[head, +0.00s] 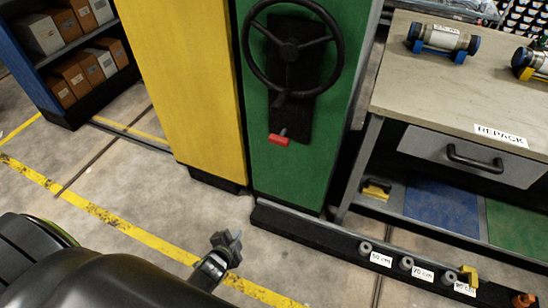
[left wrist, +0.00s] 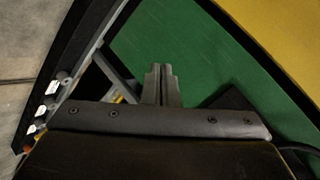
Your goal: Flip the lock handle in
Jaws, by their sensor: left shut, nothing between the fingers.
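The lock handle (head: 279,138) has a red grip and sits below a black handwheel (head: 289,50) on the green cabinet end (head: 275,175) in the head view. The left wrist view shows the shut fingertips (left wrist: 161,72) against the green panel (left wrist: 185,50), with no visible contact. The handle cannot be made out in the wrist view. My right gripper is not in view.
A yellow cabinet end (head: 190,80) stands left of the green one. A low black rail (head: 330,235) with labelled stops runs along the floor. A workbench (head: 450,90) with a drawer and cylinders is at right. The floor at left is open.

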